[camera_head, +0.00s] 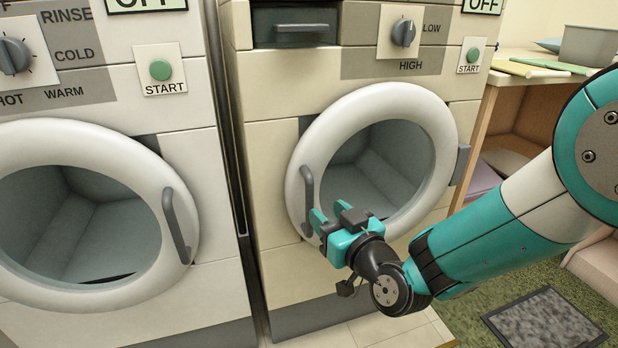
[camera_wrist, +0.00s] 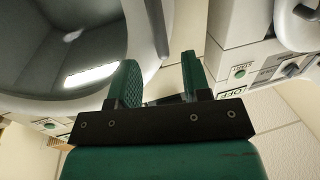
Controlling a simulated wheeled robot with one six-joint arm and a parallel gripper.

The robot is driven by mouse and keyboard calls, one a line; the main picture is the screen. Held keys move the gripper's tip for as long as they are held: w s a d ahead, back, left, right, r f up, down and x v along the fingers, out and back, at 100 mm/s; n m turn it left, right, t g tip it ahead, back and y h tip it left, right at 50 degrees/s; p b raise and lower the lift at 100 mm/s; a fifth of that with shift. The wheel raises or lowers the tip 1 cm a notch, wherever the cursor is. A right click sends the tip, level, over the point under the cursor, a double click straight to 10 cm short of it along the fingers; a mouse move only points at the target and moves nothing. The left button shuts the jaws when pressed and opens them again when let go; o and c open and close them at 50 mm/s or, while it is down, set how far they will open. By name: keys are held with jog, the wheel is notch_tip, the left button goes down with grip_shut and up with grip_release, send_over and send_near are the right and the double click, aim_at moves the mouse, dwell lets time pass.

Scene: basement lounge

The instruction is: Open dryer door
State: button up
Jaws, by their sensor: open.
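The dryer is the cream machine on the right in the head view, with a round white-rimmed door (camera_head: 428,104) that looks shut. A grey vertical bar handle (camera_head: 306,190) sits on the left of the rim, and a hinge block (camera_head: 461,165) is on the right. My gripper (camera_head: 318,219) is open and empty at the handle's lower part. In the wrist view, the two green fingers (camera_wrist: 159,76) stand apart, and the dark handle (camera_wrist: 156,25) shows in line with the gap between them. I cannot tell whether they touch it.
A washer with a round door (camera_head: 95,140) stands close on the left, with a narrow gap between the machines. A wooden shelf unit (camera_head: 512,84) with folded cloths and a grey bin is at the right. A grey mat (camera_head: 543,320) lies on green carpet.

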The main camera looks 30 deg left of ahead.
aim_at(312, 197)
jog(key=x, duration=0.6)
jog(key=shift+w+a+f, duration=0.1)
jog(key=shift+a, duration=0.1)
jog(key=shift+x, duration=0.75)
jog(key=shift+c, duration=0.2)
grip_shut()
